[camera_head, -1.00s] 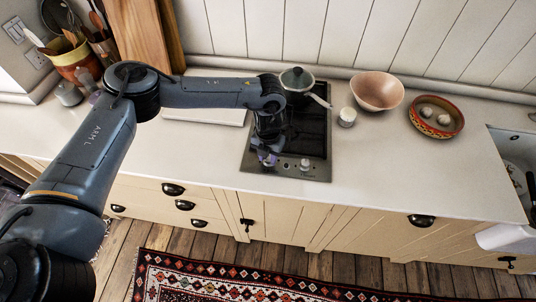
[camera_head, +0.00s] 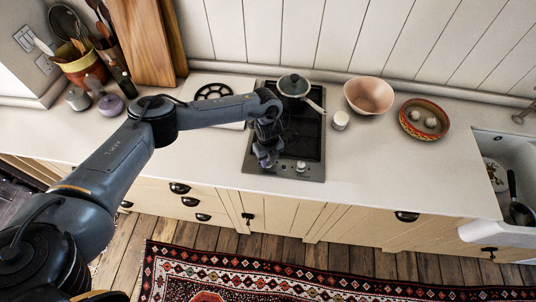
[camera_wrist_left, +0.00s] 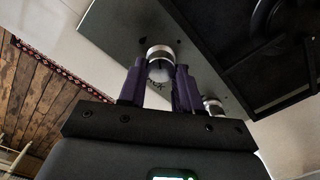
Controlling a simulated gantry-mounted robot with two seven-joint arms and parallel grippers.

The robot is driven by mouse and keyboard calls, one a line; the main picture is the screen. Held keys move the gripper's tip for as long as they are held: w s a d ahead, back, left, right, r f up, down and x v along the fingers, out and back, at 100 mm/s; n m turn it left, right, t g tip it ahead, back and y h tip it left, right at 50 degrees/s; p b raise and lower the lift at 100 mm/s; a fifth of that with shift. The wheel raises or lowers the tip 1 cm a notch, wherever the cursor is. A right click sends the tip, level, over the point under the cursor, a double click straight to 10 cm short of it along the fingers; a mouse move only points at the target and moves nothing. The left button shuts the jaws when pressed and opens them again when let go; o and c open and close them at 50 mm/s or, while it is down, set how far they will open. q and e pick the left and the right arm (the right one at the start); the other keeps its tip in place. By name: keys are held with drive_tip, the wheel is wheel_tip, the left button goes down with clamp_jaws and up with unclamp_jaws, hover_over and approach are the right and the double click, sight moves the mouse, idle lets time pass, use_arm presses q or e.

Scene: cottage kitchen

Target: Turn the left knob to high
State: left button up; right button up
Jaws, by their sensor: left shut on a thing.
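The cooktop (camera_head: 312,172) is set in the counter, with a steel control strip along its front edge. My left gripper (camera_head: 268,160) is at the left end of that strip, over the left knob, which its fingers hide in the head view. In the left wrist view, the purple fingers (camera_wrist_left: 159,88) stand on both sides of the round silver left knob (camera_wrist_left: 160,62) and are shut on it. The right knob (camera_head: 300,166) stands free; it also shows in the wrist view (camera_wrist_left: 213,106). The knob's setting cannot be read. My right gripper is not in view.
A white jar (camera_head: 340,121), a pink bowl (camera_head: 369,97) and a patterned bowl (camera_head: 424,119) are to the right. Wooden boards (camera_head: 140,45) and jars are at the back left. The front right counter is clear.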

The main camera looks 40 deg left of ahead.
use_arm(q)
drive_tip(key=n+p, duration=0.3)
drive_tip(key=n, duration=0.1)
drive_tip(key=shift+r, duration=0.2)
drive_tip(key=shift+w+n+p, duration=0.15)
drive_tip(key=shift+n+p, duration=0.85)
drive_tip(key=shift+n, duration=0.3)
drive_tip(key=shift+f, duration=0.1)
drive_tip(key=shift+n, duration=0.3)
drive_tip(key=o, duration=1)
drive_tip(key=shift+o, duration=0.2)
